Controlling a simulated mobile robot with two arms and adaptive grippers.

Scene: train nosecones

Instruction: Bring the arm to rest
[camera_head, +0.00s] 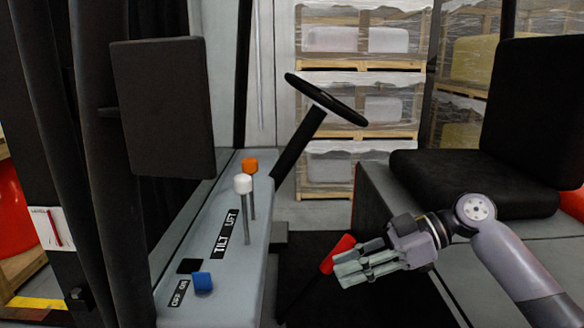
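My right arm comes in from the lower right. Its grey gripper (345,270) is in the lower middle of the head view, with its fingers pointing left. Beside the fingertips is a red-handled lever (338,251), whose dark shaft slopes down to the left. The fingers overlap the handle's lower part in the picture. I cannot tell whether they touch it or how far apart they are. My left gripper is not in view.
A grey console (225,262) carries an orange-knobbed lever (250,166), a white-knobbed lever (243,184) and a blue switch (202,282). A steering wheel (325,100) stands behind. A black seat (475,183) is at right. Wrapped pallets (360,90) stand beyond.

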